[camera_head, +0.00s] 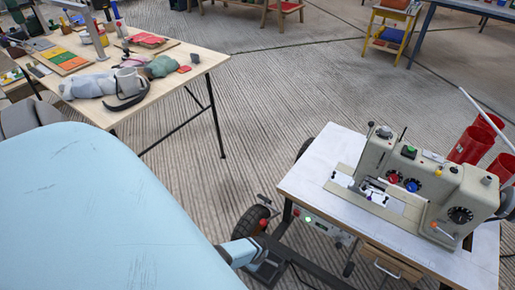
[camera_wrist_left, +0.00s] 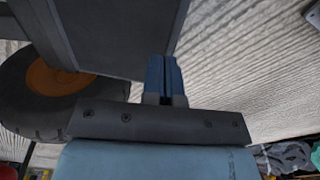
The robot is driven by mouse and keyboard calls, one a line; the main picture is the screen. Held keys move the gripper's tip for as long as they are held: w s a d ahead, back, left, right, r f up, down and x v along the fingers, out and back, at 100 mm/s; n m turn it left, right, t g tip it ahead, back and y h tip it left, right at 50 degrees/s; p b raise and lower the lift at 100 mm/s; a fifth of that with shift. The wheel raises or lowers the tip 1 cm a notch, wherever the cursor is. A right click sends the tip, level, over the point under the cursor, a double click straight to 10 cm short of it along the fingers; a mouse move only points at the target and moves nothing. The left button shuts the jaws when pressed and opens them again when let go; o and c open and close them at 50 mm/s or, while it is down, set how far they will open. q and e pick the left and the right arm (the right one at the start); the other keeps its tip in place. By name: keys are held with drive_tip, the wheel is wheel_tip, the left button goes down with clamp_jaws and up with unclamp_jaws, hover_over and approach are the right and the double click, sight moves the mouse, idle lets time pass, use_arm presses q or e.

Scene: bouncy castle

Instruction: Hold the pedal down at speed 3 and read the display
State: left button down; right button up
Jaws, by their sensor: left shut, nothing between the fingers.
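The beige sewing machine (camera_head: 440,188) stands on a white-topped wheeled table (camera_head: 312,182) at the right of the head view. A small pale panel (camera_head: 318,224) with a green light sits under the table's front left edge; any reading is too small to make out. I cannot make out a pedal in either view. My left gripper (camera_wrist_left: 165,78) is shut and empty, its blue fingers in front of a dark grey panel (camera_wrist_left: 115,35) in the left wrist view. My right gripper is not in view.
A wheel with an orange hub (camera_wrist_left: 45,82) is close left of my left gripper. Red cylinders (camera_head: 472,144) stand behind the machine. Striped floor between the tables is clear.

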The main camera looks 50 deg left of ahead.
use_arm(q)
wheel_tip(320, 180, up, 3)
drive_tip(key=shift+s+f+p, duration=0.15)
drive_tip(key=shift+f+p, duration=0.05)
drive_tip(key=shift+p, duration=0.35)
wheel_tip(320, 180, up, 6)
drive_tip(key=p, duration=0.3)
drive_tip(key=shift+s+p, duration=0.3)
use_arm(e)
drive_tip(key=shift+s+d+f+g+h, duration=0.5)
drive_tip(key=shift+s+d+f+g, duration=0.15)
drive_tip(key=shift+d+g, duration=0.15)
